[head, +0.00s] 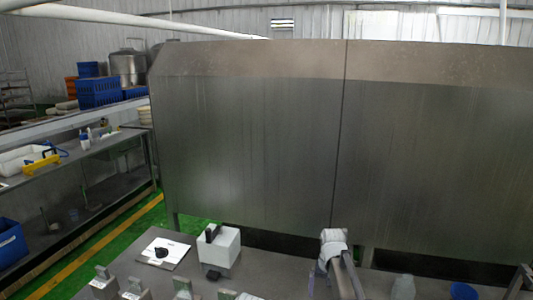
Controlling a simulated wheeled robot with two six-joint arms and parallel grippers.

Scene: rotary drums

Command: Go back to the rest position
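Neither of my grippers can be made out in the head view. A grey tube-like part with a white top (335,250) rises from the bottom edge right of the middle. I cannot tell what it is. The grey work table (268,268) runs along the bottom of the view. On it are a white plate with a black knob (162,252) and a white box with a black handle (222,248).
Several small metal blocks (104,283) line the table's near edge. A pale bottle (403,288) and a blue cup (463,291) stand at the right. A large metal panel (250,150) closes off the back. A shelf with blue crates (98,92) is at the left.

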